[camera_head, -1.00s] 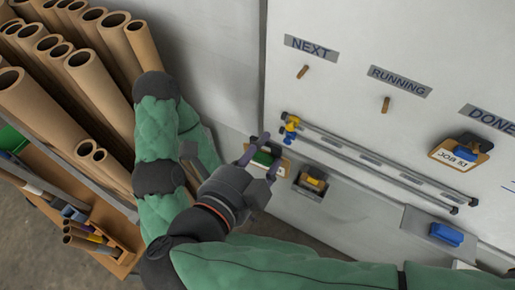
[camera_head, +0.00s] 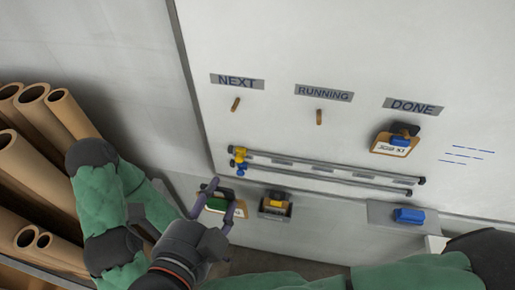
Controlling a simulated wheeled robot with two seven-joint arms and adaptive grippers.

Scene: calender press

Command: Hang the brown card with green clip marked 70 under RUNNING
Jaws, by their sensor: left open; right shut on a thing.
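The card with the green clip (camera_head: 216,204) is between the purple fingers of my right gripper (camera_head: 219,202).
NEXT (camera_head: 237,82) has an empty peg (camera_head: 236,104). A blue-clipped card (camera_head: 392,146) hangs under DONE (camera_head: 414,106). Two rails (camera_head: 320,170) cross below the pegs. A yellow-clipped card (camera_head: 277,204) sits in a holder; a blue clip (camera_head: 409,216) lies right. Cardboard tubes (camera_head: 40,175) crowd the left.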

